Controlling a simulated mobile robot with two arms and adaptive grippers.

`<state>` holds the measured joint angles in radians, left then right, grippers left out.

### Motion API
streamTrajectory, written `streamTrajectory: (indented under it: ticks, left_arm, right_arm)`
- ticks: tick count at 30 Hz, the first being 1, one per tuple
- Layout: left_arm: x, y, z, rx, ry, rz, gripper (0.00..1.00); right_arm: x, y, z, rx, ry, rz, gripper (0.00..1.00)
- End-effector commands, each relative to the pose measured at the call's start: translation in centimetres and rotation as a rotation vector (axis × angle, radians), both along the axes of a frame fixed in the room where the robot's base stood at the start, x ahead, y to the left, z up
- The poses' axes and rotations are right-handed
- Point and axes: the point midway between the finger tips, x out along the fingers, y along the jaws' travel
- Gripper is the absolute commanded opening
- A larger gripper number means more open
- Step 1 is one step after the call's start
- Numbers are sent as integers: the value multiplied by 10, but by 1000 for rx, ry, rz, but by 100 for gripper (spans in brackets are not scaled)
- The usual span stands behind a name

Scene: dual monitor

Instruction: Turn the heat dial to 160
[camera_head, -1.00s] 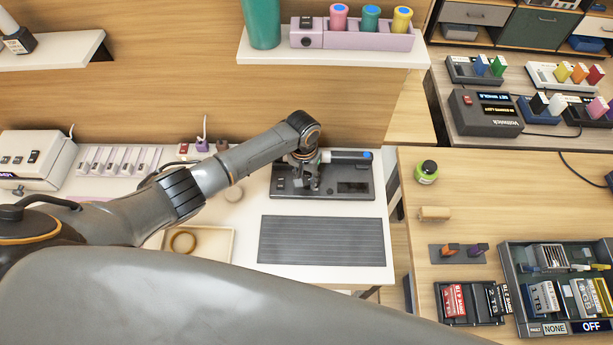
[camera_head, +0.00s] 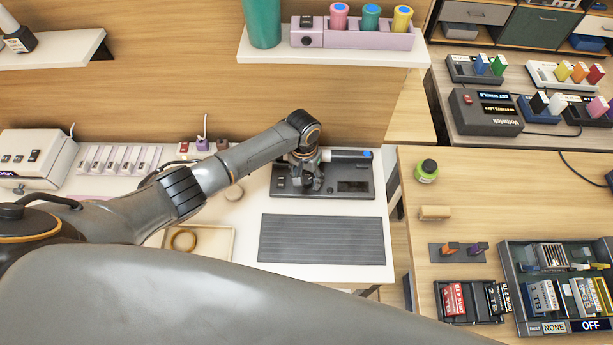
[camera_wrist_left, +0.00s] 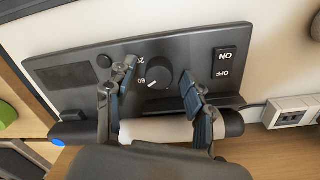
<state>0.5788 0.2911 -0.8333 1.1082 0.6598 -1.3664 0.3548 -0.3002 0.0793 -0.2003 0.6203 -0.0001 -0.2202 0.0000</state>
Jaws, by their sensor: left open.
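The black heat station (camera_head: 356,176) lies at the back of the white table in the head view. In the left wrist view, its round black heat dial (camera_wrist_left: 157,70) shows a white mark at its lower left edge, near digits reading "60". Digits reading "20" show above; the left-hand finger is close to these numbers and may cover part of them. My left gripper (camera_wrist_left: 156,92) is open, with one finger on each side of the dial; contact is not clear. It also shows over the station in the head view (camera_head: 308,180). My right gripper is not in view.
An ON/OFF switch (camera_wrist_left: 226,65) is right of the dial in the wrist view. A white cylinder (camera_wrist_left: 155,131) with dark ends lies along the station's edge, close to the fingers. A grey ribbed mat (camera_head: 322,240) lies in front. A shelf (camera_head: 335,55) hangs above.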

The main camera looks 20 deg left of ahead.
Motion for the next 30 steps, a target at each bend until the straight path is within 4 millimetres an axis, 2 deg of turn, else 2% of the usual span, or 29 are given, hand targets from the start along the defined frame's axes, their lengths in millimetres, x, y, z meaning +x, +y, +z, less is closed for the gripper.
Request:
streamTrajectory:
  ticks: [5,8,15,21,30]
  left_arm:
    - [1,0,10,-1,-2,-1,53]
    - [2,1,26,-2,-5,-2,53]
    - [2,3,78,-2,-4,-1,53]
    - [2,5,109,0,-2,-1,53]
    - [1,6,120,0,1,1,53]
  right_arm:
    - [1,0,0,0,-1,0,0]
    - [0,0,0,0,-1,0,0]
    - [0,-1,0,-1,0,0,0]
    - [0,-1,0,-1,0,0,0]
    - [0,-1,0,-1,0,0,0]
